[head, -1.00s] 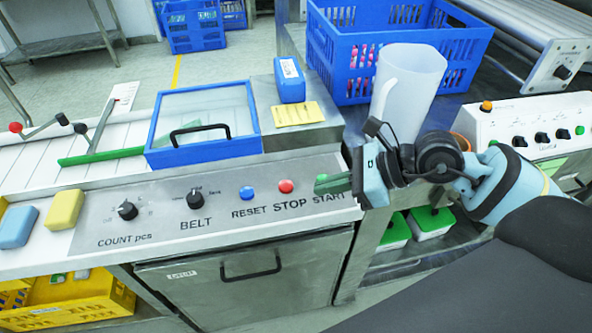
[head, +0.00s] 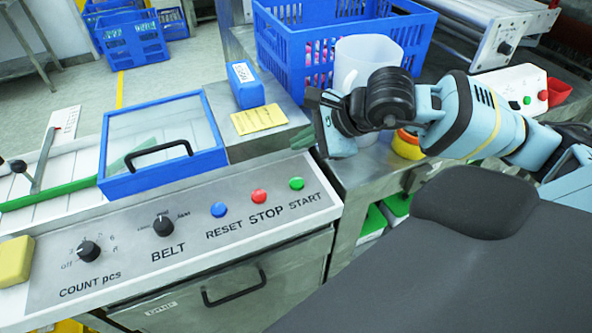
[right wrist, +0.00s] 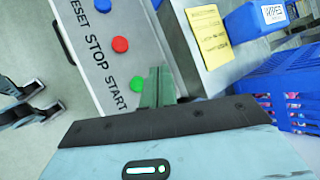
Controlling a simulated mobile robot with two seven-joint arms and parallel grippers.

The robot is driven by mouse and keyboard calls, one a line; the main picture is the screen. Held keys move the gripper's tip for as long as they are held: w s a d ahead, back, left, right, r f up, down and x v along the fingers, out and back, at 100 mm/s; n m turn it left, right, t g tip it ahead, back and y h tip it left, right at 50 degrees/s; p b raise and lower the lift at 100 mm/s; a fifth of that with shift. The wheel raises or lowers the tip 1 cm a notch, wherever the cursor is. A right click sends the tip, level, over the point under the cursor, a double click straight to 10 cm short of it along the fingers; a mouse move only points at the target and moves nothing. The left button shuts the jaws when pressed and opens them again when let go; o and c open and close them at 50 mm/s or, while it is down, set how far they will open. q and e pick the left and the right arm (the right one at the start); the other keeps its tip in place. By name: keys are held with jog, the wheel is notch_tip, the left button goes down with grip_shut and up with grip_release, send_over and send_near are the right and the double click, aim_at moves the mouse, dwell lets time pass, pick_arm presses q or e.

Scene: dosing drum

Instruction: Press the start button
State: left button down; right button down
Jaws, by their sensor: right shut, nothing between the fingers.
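The green START button (head: 296,183) is on the sloped grey control panel (head: 120,235), at the right end of the button row. It also shows in the right wrist view (right wrist: 137,83), just beside the fingertips. My right gripper (head: 303,138) is shut and empty. In the head view its green fingertips are beyond the button, with a visible gap in the picture. In the right wrist view the fingers (right wrist: 157,88) appear close to the button; I cannot tell their exact height. My left gripper is not in view.
The red STOP button (head: 259,196) and blue RESET button (head: 219,209) sit left of START. A blue-framed clear lid (head: 103,165), a blue box (head: 245,84), a yellow note (head: 258,119), a white jug (head: 350,60) and a blue crate (head: 275,45) stand behind the panel.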

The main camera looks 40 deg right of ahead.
aim_at(302, 183)
notch_tip(302, 183, down, 8)
jog(key=b, duration=0.4)
jog(key=shift+f+b, duration=0.25)
jog(key=shift+b, duration=0.25)
dwell(0.4)
dwell(1.0)
